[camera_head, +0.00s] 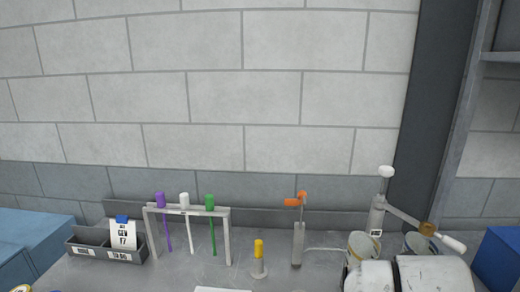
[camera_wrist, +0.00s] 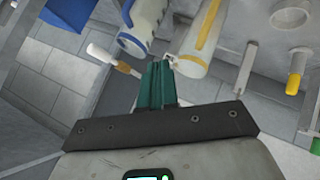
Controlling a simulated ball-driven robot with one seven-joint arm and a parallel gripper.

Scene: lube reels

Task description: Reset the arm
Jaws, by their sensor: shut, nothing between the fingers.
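My gripper (camera_wrist: 157,82) shows in the wrist view as two dark green fingers pressed together, with nothing between them. Its fingertips overlap the view of a white cylinder with a yellow band (camera_wrist: 205,38) and a blue-and-white cylinder (camera_wrist: 142,28); I cannot tell whether they touch. In the head view, the white rounded links of my arm (camera_head: 432,275) fill the bottom right, and the fingers are not visible there.
A rack (camera_head: 227,240) holds purple, white and green-topped sticks. A yellow-topped piece (camera_head: 259,250), an orange-handled tool (camera_head: 293,202) and a white-handled lever (camera_head: 452,243) stand rightward. Bins (camera_head: 85,242) with a card stand left. Blue boxes (camera_head: 500,258) flank the bench.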

